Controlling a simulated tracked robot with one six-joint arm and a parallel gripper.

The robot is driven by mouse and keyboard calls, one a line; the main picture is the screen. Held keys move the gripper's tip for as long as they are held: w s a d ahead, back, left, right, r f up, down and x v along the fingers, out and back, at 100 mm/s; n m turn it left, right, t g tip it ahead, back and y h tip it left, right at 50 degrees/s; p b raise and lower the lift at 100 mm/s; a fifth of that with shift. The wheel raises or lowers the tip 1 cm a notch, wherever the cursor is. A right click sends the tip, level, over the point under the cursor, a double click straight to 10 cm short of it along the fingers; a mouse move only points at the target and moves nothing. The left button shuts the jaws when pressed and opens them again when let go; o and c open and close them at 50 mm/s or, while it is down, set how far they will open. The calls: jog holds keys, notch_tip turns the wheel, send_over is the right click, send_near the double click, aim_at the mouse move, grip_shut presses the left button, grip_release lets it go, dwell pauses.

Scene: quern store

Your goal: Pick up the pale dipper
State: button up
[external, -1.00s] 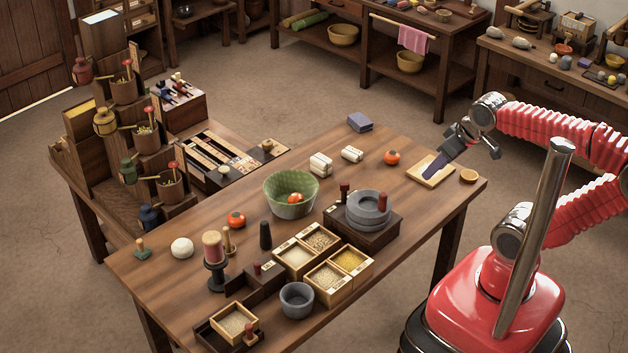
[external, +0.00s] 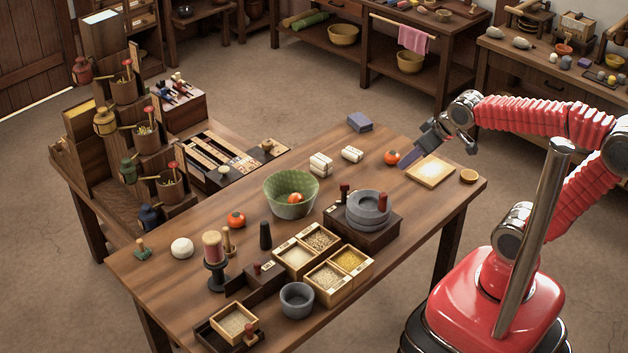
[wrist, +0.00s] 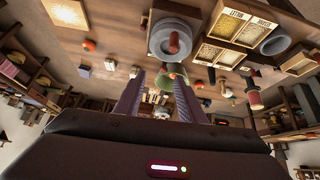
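I cannot tell for certain which thing is the pale dipper. Several long-handled pots hang on the stepped rack (external: 98,168) at the left; the brass-yellow pot (external: 104,122) is the palest, with a red one (external: 82,70) above and a green one (external: 127,171) and a blue one (external: 150,217) below. My gripper (external: 408,158) is over the table's far right end, far from the rack, pointing down and left. In the wrist view my gripper (wrist: 158,92) shows two dark fingers standing apart with nothing held between them.
Near my gripper are an orange fruit (external: 392,157), a pale wooden board (external: 431,172) and a small wooden bowl (external: 469,176). A stone quern (external: 368,209), a green bowl (external: 291,195) and grain trays (external: 323,263) crowd the middle.

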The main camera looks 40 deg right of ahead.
jog(key=w+a+f+n+t+y, duration=0.1)
jog(key=w+a+f+n+t, duration=0.15)
jog(key=w+a, duration=0.55)
jog(key=w+a+f+n+t+y, duration=0.1)
jog(key=w+a+f, duration=0.3)
jog(key=w, duration=0.8)
jog(key=n+y, duration=0.3)
jog(key=y, duration=0.3)
send_near(227, 241)
notch_tip(227, 241, up, 4)
jog(key=s+d, duration=0.2)
jog(key=d, duration=0.1)
jog(key=shift+s+a+f+t, duration=0.15)
jog(key=shift+a+f+t, duration=0.05)
jog(key=shift+t, duration=0.05)
jog(key=x, duration=0.8)
jog(key=shift+w, duration=0.2)
jog(key=shift+a+f, duration=0.1)
jog(key=shift+a, duration=0.1)
